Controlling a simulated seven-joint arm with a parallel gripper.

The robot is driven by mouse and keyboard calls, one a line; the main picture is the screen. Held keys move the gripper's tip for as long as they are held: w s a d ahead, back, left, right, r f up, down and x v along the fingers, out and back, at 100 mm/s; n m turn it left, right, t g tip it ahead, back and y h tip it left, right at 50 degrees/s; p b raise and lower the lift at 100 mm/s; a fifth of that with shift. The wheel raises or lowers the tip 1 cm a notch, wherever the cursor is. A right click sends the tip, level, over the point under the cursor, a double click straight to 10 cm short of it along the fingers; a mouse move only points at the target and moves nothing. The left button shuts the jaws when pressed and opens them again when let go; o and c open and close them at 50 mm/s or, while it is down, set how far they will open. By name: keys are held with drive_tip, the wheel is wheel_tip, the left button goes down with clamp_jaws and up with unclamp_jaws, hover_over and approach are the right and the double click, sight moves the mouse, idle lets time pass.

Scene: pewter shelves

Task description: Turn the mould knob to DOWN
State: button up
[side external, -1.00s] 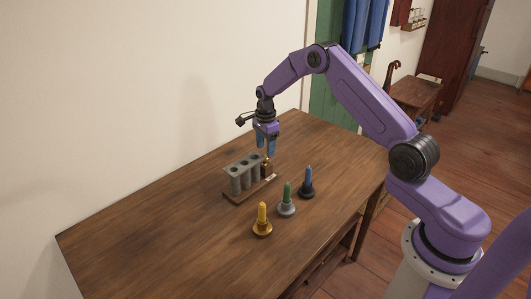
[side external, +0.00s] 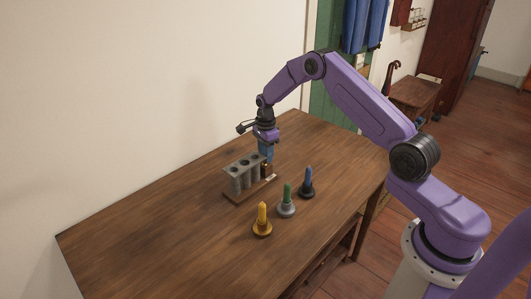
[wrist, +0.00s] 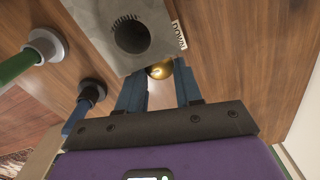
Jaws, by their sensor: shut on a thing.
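The mould (side external: 242,180) is a grey block of upright tubes on a wooden base, standing on the table. Its grey top with one round dark hole (wrist: 131,37) shows in the wrist view. A small label reading DOWN (wrist: 179,37) is beside that top. The brass knob (wrist: 160,70) is at the mould's end, partly hidden by the grey plate; it also shows below my fingers in the side view (side external: 264,170). My gripper (side external: 266,157) points down with its blue fingers (wrist: 158,85) shut on the knob. I cannot tell which way the knob is turned.
A yellow candle in a brass holder (side external: 262,221), a green candle in a grey holder (side external: 286,201) and a blue candle in a dark holder (side external: 307,185) stand in front of the mould. The wooden table (side external: 150,245) is clear at left. A wall runs behind.

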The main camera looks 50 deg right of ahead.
drive_tip(key=shift+n, duration=0.4)
drive_tip(key=shift+w+n, duration=0.1)
drive_tip(key=shift+n, duration=2.5)
drive_tip(key=o, duration=1)
drive_tip(key=shift+o, duration=0.2)
drive_tip(key=shift+r, duration=0.15)
wheel_tip(320, 180, up, 17)
drive_tip(key=shift+r, duration=0.1)
